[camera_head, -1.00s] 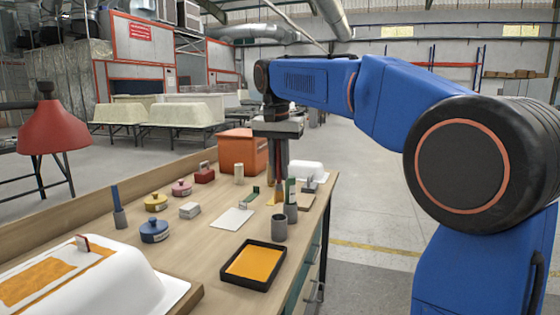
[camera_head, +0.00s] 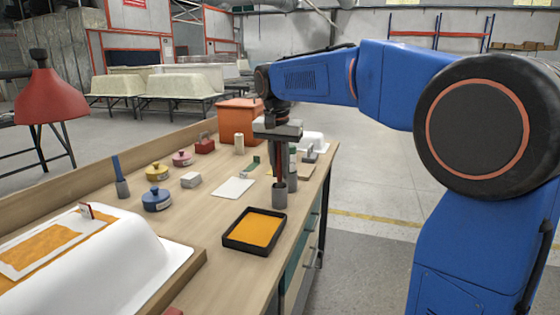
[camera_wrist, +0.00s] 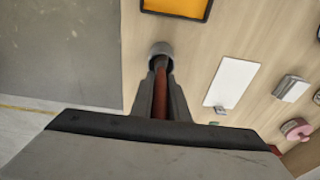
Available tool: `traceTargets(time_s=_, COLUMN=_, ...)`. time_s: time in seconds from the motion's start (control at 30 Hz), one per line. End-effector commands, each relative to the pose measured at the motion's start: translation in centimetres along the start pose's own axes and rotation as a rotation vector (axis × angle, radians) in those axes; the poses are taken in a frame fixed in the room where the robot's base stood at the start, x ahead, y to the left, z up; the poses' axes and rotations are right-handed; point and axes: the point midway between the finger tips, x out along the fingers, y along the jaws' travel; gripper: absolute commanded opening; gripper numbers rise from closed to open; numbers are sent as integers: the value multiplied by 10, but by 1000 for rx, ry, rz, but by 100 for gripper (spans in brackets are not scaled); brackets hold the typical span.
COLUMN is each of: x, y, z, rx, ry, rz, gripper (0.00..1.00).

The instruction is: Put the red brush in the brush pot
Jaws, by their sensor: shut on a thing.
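The red brush (camera_head: 279,171) hangs upright, handle up, below my gripper (camera_head: 279,150). In the wrist view my gripper (camera_wrist: 160,88) is shut on its red handle (camera_wrist: 160,100). A small grey cylindrical pot (camera_head: 279,195) stands on the bench directly under the brush. In the wrist view the brush's dark lower end overlaps the mouth of the grey pot (camera_wrist: 160,49). The lower end looks to be at or inside the rim; how deep it sits is hidden.
A black tray of orange (camera_head: 254,231) lies in front, a white sheet (camera_head: 233,188) to the left. The bench's right edge is close.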

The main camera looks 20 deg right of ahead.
Motion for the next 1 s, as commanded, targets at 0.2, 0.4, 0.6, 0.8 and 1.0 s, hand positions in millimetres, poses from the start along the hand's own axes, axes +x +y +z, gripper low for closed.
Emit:
traceTargets(time_s=0.2, x=8, y=0, z=1, rx=0, ry=0, rz=0, gripper=0)
traceTargets(time_s=0.4, x=8, y=0, z=1, rx=0, ry=0, rz=0, gripper=0)
traceTargets(time_s=0.6, x=8, y=0, z=1, rx=0, ry=0, rz=0, gripper=37)
traceTargets(time_s=0.8, x=8, y=0, z=1, rx=0, ry=0, rz=0, gripper=37)
traceTargets(time_s=1.0, x=8, y=0, z=1, rx=0, ry=0, rz=0, gripper=37)
